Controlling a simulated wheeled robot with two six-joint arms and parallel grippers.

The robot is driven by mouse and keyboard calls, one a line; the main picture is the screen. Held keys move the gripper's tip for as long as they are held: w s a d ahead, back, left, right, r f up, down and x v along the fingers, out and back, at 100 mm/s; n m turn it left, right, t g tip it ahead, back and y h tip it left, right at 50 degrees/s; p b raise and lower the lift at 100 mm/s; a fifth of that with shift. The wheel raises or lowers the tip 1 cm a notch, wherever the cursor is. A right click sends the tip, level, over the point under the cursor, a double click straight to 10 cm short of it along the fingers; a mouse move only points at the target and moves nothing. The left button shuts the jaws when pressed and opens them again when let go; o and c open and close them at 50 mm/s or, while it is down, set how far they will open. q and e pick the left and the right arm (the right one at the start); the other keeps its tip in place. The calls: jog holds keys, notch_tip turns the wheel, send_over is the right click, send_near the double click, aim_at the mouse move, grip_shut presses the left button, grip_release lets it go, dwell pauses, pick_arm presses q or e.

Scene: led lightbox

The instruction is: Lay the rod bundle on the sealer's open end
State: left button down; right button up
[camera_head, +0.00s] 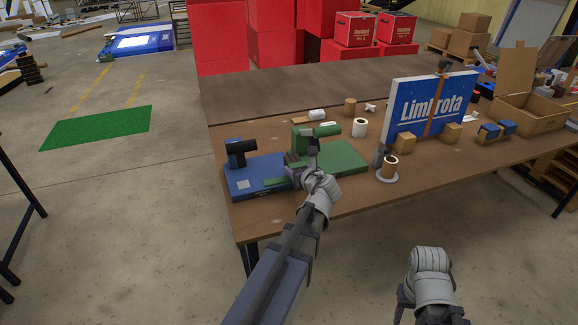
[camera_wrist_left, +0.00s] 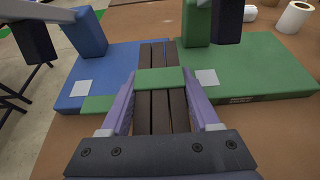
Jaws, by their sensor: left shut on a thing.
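My left gripper (camera_head: 299,172) is shut on the rod bundle, dark brown rods with a green band (camera_wrist_left: 160,78). In the left wrist view the purple fingers flank the bundle, which points away between a blue base (camera_wrist_left: 110,65) and a green base (camera_wrist_left: 255,68). In the head view these are a blue unit (camera_head: 243,184) with a dark-tipped post and a green unit (camera_head: 345,160) with a raised arm, side by side on the table. I cannot tell whether the bundle touches either base. My right gripper (camera_head: 428,312) is low at the right, partly cut off; its jaws are unclear.
The brown table (camera_head: 270,212) also holds white rolls (camera_head: 360,128), a roll on a white disc (camera_head: 389,178), a large blue-and-white sign panel (camera_head: 428,105) and an open cardboard box (camera_head: 532,115). The table's front right stretch is clear.

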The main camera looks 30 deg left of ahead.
aim_at(291, 158)
pick_arm(q)
jog(key=w+a, duration=0.3)
jog(key=a, duration=0.1)
jog(key=shift+w, duration=0.25)
jog(key=shift+w+a, duration=0.15)
jog(key=shift+a, duration=0.05)
jog(key=f+b, duration=0.3)
jog(key=shift+w+a+f, duration=0.25)
jog(key=shift+w+a, duration=0.05)
jog(key=shift+a, duration=0.1)
jog(key=shift+b, duration=0.3)
jog(key=shift+f, duration=0.2)
jog(key=shift+c, duration=0.6)
grip_release()
jog(key=shift+r, duration=0.1)
